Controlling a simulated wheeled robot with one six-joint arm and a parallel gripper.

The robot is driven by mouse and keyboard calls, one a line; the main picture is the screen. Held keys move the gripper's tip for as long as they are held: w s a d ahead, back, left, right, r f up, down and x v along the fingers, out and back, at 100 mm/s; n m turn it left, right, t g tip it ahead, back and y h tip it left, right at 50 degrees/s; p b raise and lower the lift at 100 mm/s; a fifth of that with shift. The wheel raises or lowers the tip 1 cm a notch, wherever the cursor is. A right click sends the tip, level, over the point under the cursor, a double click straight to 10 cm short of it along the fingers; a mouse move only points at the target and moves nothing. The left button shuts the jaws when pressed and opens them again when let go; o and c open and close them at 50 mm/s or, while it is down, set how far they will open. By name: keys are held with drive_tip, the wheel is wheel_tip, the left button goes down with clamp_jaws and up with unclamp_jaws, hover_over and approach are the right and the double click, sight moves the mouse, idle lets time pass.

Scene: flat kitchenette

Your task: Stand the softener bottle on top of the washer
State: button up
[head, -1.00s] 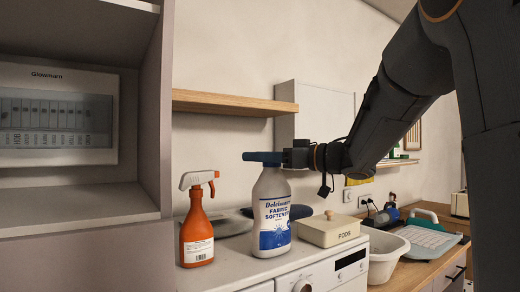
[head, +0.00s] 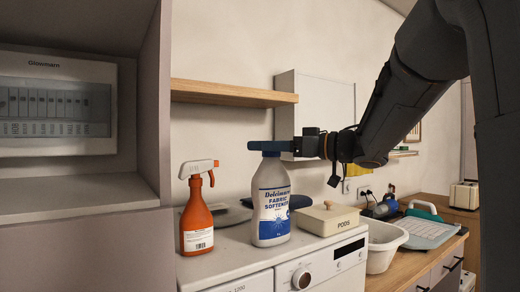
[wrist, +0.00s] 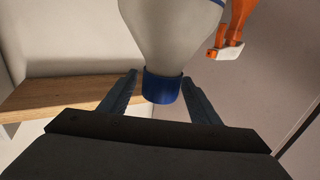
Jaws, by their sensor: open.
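The softener bottle (head: 271,215) is white with a blue-and-white label. It stands upright on the white top of the washer (head: 305,258), between an orange spray bottle and a cream box. My gripper (head: 270,146) is at the height of the bottle's top, and its blue finger hides the cap in the head view. In the wrist view the blue cap (wrist: 162,88) lies between the two spread fingers of my gripper (wrist: 160,95), with a gap on each side. The gripper is open and holds nothing.
The orange spray bottle (head: 197,215) stands just left of the softener. The cream PODS box (head: 328,219) is close on its right, with dark dishes behind. A white basin (head: 382,245) sits further right. A wooden shelf (head: 232,93) is on the wall above; a grey cabinet (head: 70,240) is at left.

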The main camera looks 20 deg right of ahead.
drive_tip(key=b+v, duration=0.1)
drive_tip(key=v, duration=0.8)
drive_tip(key=shift+s+d+b, duration=0.15)
drive_tip(key=shift+d+b, duration=0.05)
drive_tip(key=shift+b, duration=0.2)
